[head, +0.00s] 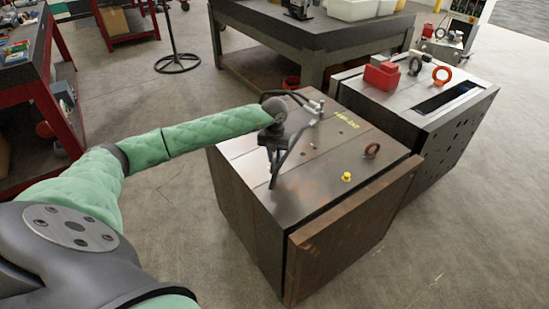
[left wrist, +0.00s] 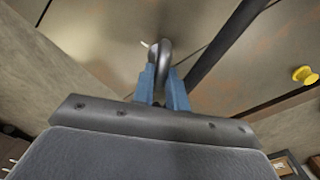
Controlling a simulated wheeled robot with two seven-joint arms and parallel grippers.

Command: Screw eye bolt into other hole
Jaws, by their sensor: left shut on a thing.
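The near mould base (head: 335,215) is a large brown steel block with small holes in its top. My left gripper (head: 273,172) points down over the left part of that top. In the left wrist view its blue fingers (left wrist: 163,88) are shut on a dark grey eye bolt (left wrist: 162,55), gripping its ring. The bolt's shank and any hole under it are hidden, so I cannot tell whether it is seated. A rust-brown eye bolt (head: 372,150) stands at the top's right side. My right gripper is not in view.
A yellow cap (head: 346,177) sits near the front edge of the top; it also shows in the left wrist view (left wrist: 304,75). A second block (head: 425,105) behind right carries a red item (head: 381,76) and an orange eye bolt (head: 442,76). A workbench (head: 310,40) stands behind.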

